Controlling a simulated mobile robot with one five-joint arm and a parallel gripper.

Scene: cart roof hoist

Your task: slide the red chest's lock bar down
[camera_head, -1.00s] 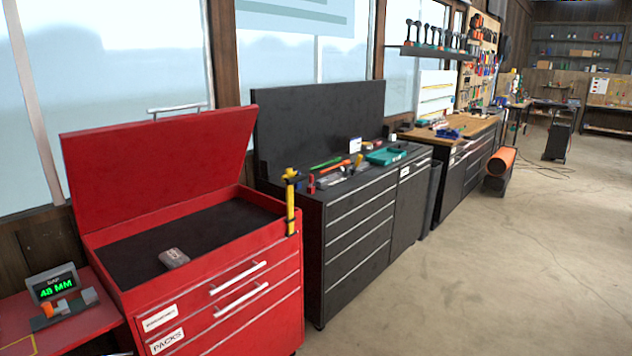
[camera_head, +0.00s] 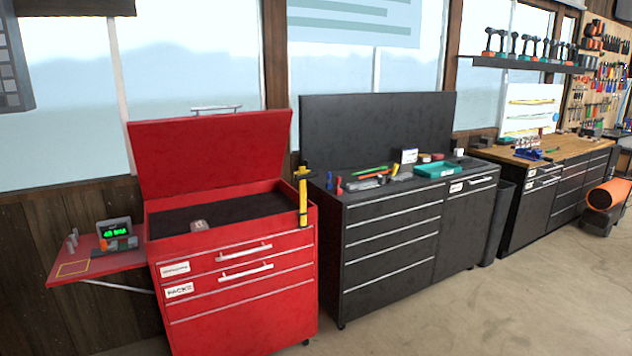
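The red chest (camera_head: 240,305) stands left of centre with its lid (camera_head: 210,152) raised and tilted back. Its open top tray has a dark liner (camera_head: 225,210), on which a small grey-brown object (camera_head: 200,225) lies. A yellow upright bar with black parts (camera_head: 303,198) stands at the chest's right front corner; it looks like the lock bar, its top rising above the chest's rim. Two drawers with pale handles show on the front, with a PACKS label (camera_head: 179,290). My gripper is not in view.
A red side shelf (camera_head: 75,268) with a green-lit gauge (camera_head: 114,233) is at the left. A black tool chest (camera_head: 392,245) with loose tools and a teal tray (camera_head: 436,171) stands close on the right. Floor in front (camera_head: 460,325) is clear. An orange cylinder (camera_head: 606,195) lies far right.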

